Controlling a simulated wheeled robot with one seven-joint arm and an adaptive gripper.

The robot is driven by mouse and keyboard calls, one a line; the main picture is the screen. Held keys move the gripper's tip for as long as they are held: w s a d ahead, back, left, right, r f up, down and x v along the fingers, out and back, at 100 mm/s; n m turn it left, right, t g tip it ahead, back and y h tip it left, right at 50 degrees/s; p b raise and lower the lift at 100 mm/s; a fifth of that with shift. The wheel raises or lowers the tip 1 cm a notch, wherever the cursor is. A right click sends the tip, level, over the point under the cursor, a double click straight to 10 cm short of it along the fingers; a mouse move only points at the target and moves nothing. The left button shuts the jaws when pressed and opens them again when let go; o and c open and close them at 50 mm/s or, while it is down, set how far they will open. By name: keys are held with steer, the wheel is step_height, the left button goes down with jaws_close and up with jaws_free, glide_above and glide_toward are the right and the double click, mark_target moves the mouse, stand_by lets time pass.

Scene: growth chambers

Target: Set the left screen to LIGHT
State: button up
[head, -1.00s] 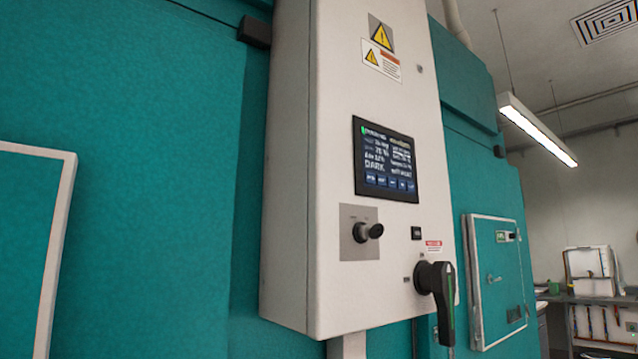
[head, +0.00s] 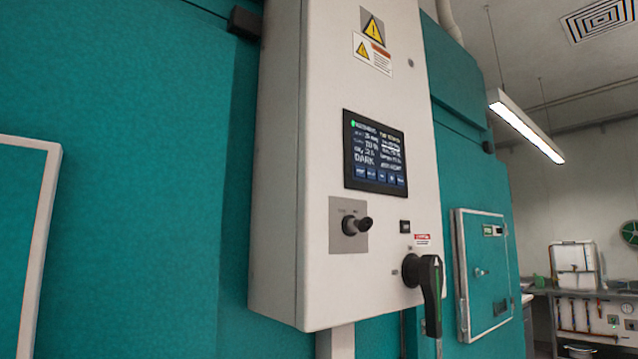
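A dark touch screen (head: 375,153) is set in the front of a white control cabinet (head: 320,110) in the head view. Its large line reads DARK, with small text above it and beside it and a row of blue buttons along its bottom edge. The smaller text is too fine to read surely. A black selector knob (head: 356,225) on a grey plate sits below the screen. A black rotary handle (head: 430,290) with a green stripe is at the cabinet's lower right. Only one such screen shows clearly. My gripper is not in view.
Teal chamber walls (head: 130,150) flank the cabinet. A small teal door with a white frame (head: 485,270) is to the right. A bench (head: 590,292) with equipment stands at the far right. A lamp (head: 527,125) hangs above.

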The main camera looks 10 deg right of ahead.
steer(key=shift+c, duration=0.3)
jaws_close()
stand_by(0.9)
